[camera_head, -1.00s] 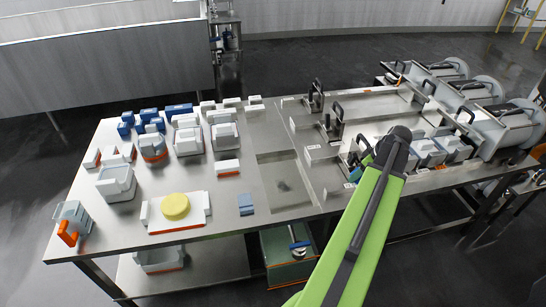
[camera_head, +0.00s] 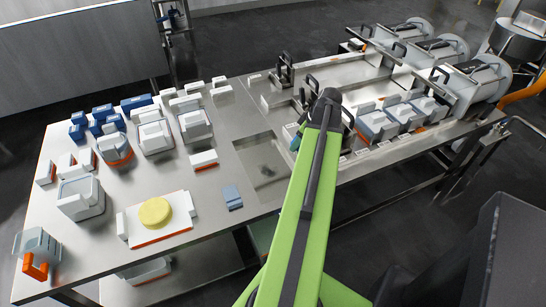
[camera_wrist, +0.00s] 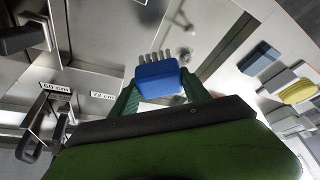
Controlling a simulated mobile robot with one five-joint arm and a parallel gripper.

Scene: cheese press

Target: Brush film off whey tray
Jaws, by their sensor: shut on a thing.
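The whey tray (camera_head: 246,149) is a shallow rectangular recess in the steel table in the head view. A dark smudge of film (camera_head: 267,172) lies on its floor. My gripper (camera_wrist: 158,88) has green fingers and is shut on a blue brush (camera_wrist: 158,76) with pale grey bristles, seen in the wrist view. The bristles point away from my wrist. In the head view my arm's end is just right of the tray, and the brush is mostly hidden behind it. The bristles appear apart from the film.
A yellow cheese disc (camera_head: 155,211) on a white plate and a blue-grey block (camera_head: 232,197) stand left of the tray. Several white moulds (camera_head: 155,136) fill the table's left side. Black upright handles (camera_head: 286,68) and press cylinders (camera_head: 478,78) stand at right.

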